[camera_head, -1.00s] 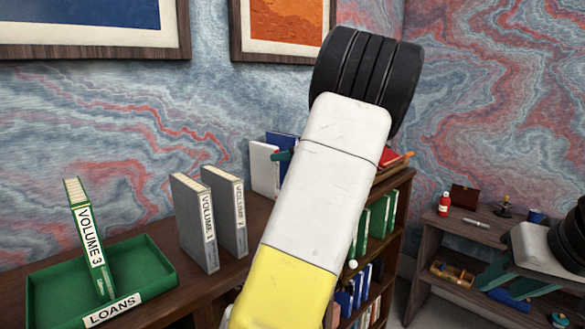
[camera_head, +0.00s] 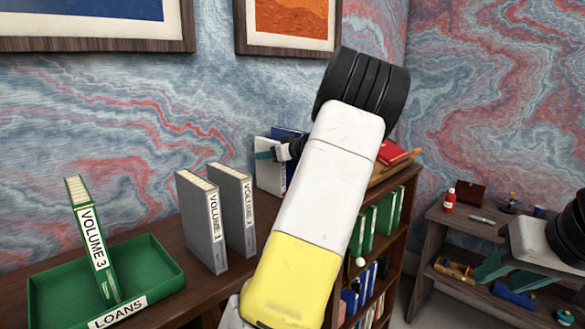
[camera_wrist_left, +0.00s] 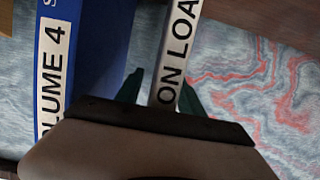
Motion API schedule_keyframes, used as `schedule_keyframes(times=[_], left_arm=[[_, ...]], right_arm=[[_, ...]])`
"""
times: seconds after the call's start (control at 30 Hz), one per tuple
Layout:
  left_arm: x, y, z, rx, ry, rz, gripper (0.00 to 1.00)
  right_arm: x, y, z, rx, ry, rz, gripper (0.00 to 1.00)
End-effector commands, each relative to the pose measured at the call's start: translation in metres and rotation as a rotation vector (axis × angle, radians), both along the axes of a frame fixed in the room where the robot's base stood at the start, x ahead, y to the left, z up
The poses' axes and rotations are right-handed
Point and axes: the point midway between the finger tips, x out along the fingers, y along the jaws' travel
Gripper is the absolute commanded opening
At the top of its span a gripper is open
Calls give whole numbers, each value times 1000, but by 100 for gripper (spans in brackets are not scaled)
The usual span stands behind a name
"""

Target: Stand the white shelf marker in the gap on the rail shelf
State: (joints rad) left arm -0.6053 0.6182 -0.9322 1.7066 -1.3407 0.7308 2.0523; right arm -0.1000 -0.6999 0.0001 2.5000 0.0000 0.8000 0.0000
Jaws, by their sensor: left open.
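The white shelf marker (camera_head: 267,178) stands upright on the wooden shelf top, right of the grey VOLUME 2 book (camera_head: 238,208) and beside a blue book (camera_head: 288,137). My left gripper (camera_head: 268,154) is open, one teal finger showing across the marker's upper part; my arm hides much behind it. In the left wrist view, the marker (camera_wrist_left: 178,50), lettered "ON LOA…", lies between the two parted teal fingers (camera_wrist_left: 160,95), beside the blue VOLUME 4 book (camera_wrist_left: 85,60). I cannot tell whether the fingers touch it. My right gripper (camera_head: 503,278) is open and empty at the right.
The grey VOLUME 1 book (camera_head: 203,222) stands left of VOLUME 2. The green LOANS tray (camera_head: 155,268) holds the green VOLUME 3 book (camera_head: 92,245). A red book (camera_head: 393,152) lies behind my left arm. A side table (camera_head: 450,222) with small items stands right.

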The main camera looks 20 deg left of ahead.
Motion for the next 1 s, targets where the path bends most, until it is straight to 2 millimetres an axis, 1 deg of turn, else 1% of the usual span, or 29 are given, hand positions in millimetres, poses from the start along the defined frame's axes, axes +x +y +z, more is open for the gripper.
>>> schedule_keyframes(times=[0.2, 0.27, 0.3, 0.43, 0.47, 0.83, 1.0], left_arm=[[1, 1, -1, -1, 1, -1, 45], [1, 0, -1, -1, 1, -1, 36], [1, 0, -1, -1, 1, -1, 28], [0, 0, -1, -1, 1, -1, 2], [0, 0, -1, -1, 1, -1, 0], [1, 0, 0, 0, 0, -1, 0], [1, 0, 8, 0, -1, -1, 0]], right_arm=[[0, 0, 0, 0, 0, 0, 36], [0, 0, 0, 0, 0, 0, 36], [0, 0, 0, 0, 0, 0, 36], [0, 0, 0, 0, 0, 0, 36], [0, 0, 0, 0, 0, 0, 36], [0, 0, 0, 0, 0, 0, 36], [0, 0, 0, 0, 0, 0, 36]])
